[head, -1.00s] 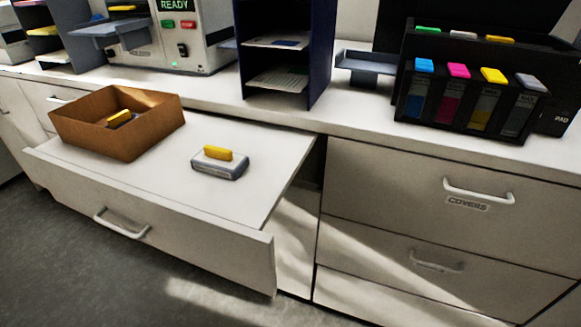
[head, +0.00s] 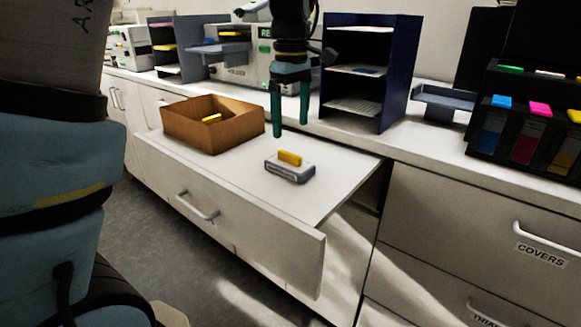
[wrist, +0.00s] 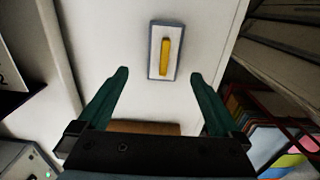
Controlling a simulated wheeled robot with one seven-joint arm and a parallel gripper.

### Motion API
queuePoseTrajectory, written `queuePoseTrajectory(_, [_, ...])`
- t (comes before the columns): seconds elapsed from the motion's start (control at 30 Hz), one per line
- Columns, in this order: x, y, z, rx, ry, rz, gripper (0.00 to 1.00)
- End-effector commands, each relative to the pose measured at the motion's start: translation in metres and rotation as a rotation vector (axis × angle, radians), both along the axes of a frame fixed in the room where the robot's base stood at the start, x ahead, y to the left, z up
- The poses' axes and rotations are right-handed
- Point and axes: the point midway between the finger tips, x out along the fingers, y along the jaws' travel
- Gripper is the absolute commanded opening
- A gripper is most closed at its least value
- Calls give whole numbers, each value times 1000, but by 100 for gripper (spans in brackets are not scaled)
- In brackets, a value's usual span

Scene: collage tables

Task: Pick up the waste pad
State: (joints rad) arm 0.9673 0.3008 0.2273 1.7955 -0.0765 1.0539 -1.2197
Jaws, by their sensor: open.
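The waste pad, seemingly the grey-edged, pale block with a yellow grip on top (head: 290,170), lies flat on the white surface of the pulled-out drawer (head: 235,172). My gripper (head: 290,128) points down above and slightly behind it, open and empty. In the wrist view the pad (wrist: 165,50) lies ahead of the spread green fingers (wrist: 159,75), with its yellow grip running lengthwise. The fingers do not touch it.
An open brown box (head: 190,135) with a yellow-topped item inside stands left of the pad. Behind are a blue shelf rack (head: 368,70) and a machine with a green display. The surface around the pad is clear.

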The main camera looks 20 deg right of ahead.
Motion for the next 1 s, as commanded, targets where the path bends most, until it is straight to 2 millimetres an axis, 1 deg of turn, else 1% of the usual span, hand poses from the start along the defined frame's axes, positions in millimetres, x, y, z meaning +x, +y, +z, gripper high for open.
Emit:
queuePoseTrajectory(0.03, [-1, 1, -9, 5, 4, 1, 100])
queuePoseTrajectory(0.1, [-1, 1, -20, 4, 3, 1, 100])
queuePoseTrajectory(0.2, [0, 1, -32, 2, 2, 1, 100])
queuePoseTrajectory(0.43, [-2, 3, -48, 2, 2, 0, 100])
queuePoseTrajectory(0.6, [-5, 6, -74, 4, 3, -1, 100])
queuePoseTrajectory(0.7, [-5, 6, -85, 2, 1, 0, 100])
queuePoseTrajectory(0.8, [-5, 6, -90, 1, 0, 0, 100])
queuePoseTrajectory(1.0, [-5, 6, -91, 0, 0, -1, 100])
